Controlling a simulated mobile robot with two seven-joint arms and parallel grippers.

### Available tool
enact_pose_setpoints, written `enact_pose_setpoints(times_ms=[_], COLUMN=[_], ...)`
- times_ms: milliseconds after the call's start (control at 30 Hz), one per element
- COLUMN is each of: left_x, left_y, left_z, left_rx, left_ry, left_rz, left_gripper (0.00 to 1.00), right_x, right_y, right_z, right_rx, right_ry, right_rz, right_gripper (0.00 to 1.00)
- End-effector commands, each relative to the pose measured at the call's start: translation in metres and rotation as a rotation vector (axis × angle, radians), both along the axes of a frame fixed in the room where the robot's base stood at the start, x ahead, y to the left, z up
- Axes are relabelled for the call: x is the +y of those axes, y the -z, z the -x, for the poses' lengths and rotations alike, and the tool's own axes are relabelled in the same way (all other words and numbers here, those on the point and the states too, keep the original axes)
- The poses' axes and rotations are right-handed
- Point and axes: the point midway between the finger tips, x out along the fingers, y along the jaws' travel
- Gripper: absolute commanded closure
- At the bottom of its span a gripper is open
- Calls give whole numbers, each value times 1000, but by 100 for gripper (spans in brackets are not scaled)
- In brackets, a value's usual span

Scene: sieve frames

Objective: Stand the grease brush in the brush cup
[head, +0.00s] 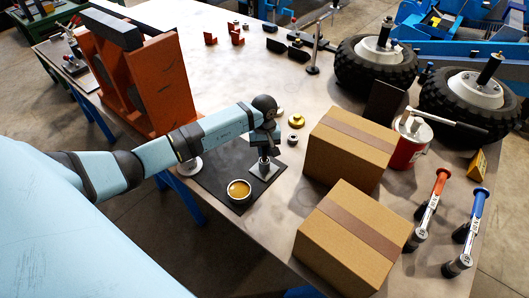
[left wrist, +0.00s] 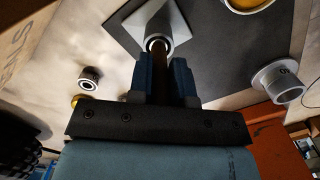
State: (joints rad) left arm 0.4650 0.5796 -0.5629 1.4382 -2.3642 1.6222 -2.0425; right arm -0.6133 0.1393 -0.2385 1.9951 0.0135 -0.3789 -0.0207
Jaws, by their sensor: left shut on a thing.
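My left gripper (head: 264,148) is shut on the grease brush, directly above a grey tube holder with a square base (head: 266,168). In the left wrist view the brush's dark shaft (left wrist: 158,68) runs between the two blue fingers (left wrist: 161,82) toward the round mouth of this tube holder (left wrist: 160,42). The shaft lines up with the mouth; how deep it sits inside I cannot tell. The gripper hides most of the brush in the head view. An open tin of amber grease (head: 239,191) stands just in front. My right gripper is not in view.
A dark mat (head: 213,178) lies under the holder and tin. A pale flanged cup (head: 189,166) stands left. Two cardboard boxes (head: 350,143) stand close on the right. An orange bracket frame (head: 150,85) rises behind my arm. Small metal parts (head: 293,139) lie beside the gripper.

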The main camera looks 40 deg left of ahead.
Motion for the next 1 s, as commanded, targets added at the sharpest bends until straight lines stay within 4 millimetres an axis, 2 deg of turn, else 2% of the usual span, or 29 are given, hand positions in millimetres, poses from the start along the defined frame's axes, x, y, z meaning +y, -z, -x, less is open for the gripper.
enact_pose_setpoints(times_ms=[367, 400, 500, 833, 933, 1000], left_x=[1, 1, 1, 0, 2, 3], left_y=[4, 4, 3, 1, -6, -18], left_z=[-1, -1, -1, 0, -2, -3], left_rx=[-2, -2, -2, 0, -4, -6], left_ry=[0, 0, 0, 0, 0, 1], left_rz=[-2, -2, -1, 0, -2, -4], left_gripper=[100, 79, 56, 56, 56, 56], right_x=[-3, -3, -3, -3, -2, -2], right_y=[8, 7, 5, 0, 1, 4], right_z=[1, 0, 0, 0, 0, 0], right_rx=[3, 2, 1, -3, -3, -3], right_ry=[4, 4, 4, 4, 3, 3], right_rz=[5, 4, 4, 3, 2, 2], right_gripper=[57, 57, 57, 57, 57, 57])
